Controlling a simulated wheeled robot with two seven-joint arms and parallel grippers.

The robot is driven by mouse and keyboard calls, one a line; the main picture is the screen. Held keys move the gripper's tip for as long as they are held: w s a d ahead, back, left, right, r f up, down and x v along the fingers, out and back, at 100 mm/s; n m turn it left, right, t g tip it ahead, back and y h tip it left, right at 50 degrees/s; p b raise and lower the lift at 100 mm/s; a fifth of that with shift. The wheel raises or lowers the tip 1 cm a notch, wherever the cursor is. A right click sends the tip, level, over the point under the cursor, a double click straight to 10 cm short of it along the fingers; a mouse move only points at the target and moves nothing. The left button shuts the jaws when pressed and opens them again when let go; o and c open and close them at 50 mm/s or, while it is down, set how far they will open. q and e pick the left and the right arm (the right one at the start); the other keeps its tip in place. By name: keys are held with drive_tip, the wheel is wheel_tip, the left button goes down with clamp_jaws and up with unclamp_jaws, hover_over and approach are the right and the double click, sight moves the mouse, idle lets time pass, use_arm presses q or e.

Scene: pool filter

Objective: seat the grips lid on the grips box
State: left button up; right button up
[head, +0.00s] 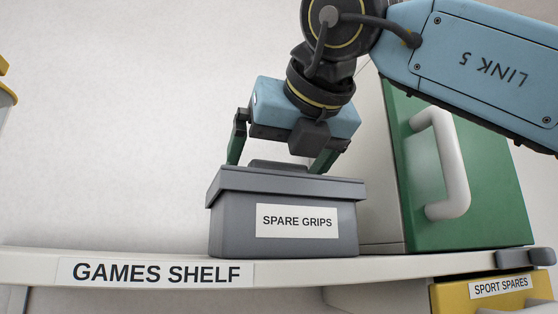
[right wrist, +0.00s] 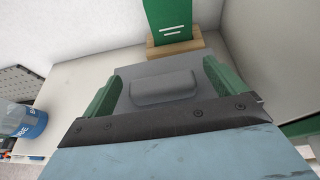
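The grey grips box (head: 235,235), labelled SPARE GRIPS, stands on the games shelf. The grey grips lid (head: 290,184) lies on top of it and looks about level, with its rim over the box's upper edge. Whether it is fully down I cannot tell. The lid's raised handle (right wrist: 165,88) shows in the right wrist view. My right gripper (head: 277,166) is above the lid, pointing down, with its green fingers spread. In the right wrist view my gripper (right wrist: 162,80) has one finger at each side of the handle, with gaps between. My left gripper is not in view.
A green case (head: 485,190) with a white handle stands close to the right of the box. The shelf's front edge (head: 310,271) is just before the box. A yellow bin (head: 455,296) sits below right. A blue-labelled clear container (right wrist: 25,122) is at left in the wrist view.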

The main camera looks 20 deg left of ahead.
drive_tip(key=shift+s+d+r, duration=0.15)
drive_tip(key=shift+s+d, duration=0.15)
drive_tip(key=shift+s, duration=0.1)
drive_tip(key=b+v, duration=0.2)
drive_tip(key=v, duration=1)
drive_tip(key=shift+s+d+r, duration=0.1)
